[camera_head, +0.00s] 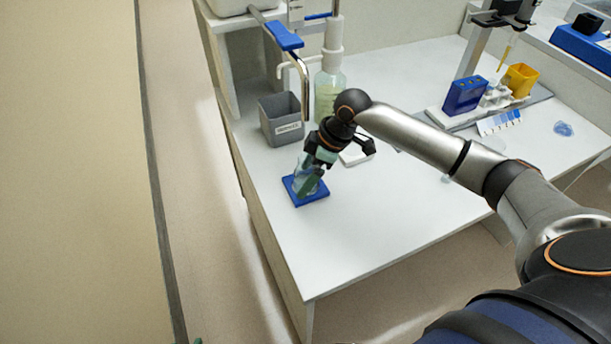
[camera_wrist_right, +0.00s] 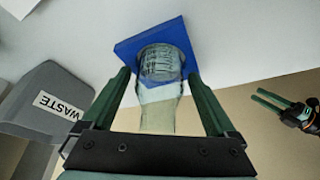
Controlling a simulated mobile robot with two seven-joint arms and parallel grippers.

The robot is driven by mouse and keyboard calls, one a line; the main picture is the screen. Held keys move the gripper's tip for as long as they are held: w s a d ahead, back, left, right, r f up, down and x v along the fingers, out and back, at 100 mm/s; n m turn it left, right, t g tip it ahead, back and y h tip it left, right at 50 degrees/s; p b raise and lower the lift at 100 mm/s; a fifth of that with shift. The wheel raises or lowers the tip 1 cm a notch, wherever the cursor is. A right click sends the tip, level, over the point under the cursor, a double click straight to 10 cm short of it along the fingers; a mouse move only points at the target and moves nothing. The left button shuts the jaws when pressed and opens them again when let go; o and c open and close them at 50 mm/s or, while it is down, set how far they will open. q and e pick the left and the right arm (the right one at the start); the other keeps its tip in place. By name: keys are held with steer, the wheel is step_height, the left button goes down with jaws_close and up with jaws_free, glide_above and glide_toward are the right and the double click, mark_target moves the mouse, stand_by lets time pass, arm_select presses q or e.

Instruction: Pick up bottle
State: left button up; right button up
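A clear glass bottle (camera_head: 306,179) stands on a blue square mat (camera_head: 312,197) near the left edge of the white bench. My right gripper (camera_head: 314,174) reaches over it, and its green fingers hide part of it. In the right wrist view the bottle (camera_wrist_right: 160,95) lies between the two spread fingers (camera_wrist_right: 158,80), with small gaps beside it. The blue mat (camera_wrist_right: 128,48) shows beyond its base. My left gripper (camera_wrist_right: 272,101) appears at the right of the right wrist view, empty, its fingers slightly apart and away from the bottle.
A grey waste bin (camera_head: 282,122) stands behind the bottle; it also shows in the right wrist view (camera_wrist_right: 42,98). A large bottle (camera_head: 327,88) stands beyond. A blue box (camera_head: 464,95) and yellow container (camera_head: 521,79) are at the back right. The bench front is clear.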

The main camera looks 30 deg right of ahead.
jaws_close()
stand_by(0.5)
steer(key=shift+r, duration=0.1)
steer(key=shift+r, duration=1)
steer(key=s+d+r+p, duration=0.2)
steer(key=s+r, duration=0.8)
steer(key=s, duration=0.3)
steer(key=shift+s+r, duration=0.2)
steer(key=shift+r, duration=0.1)
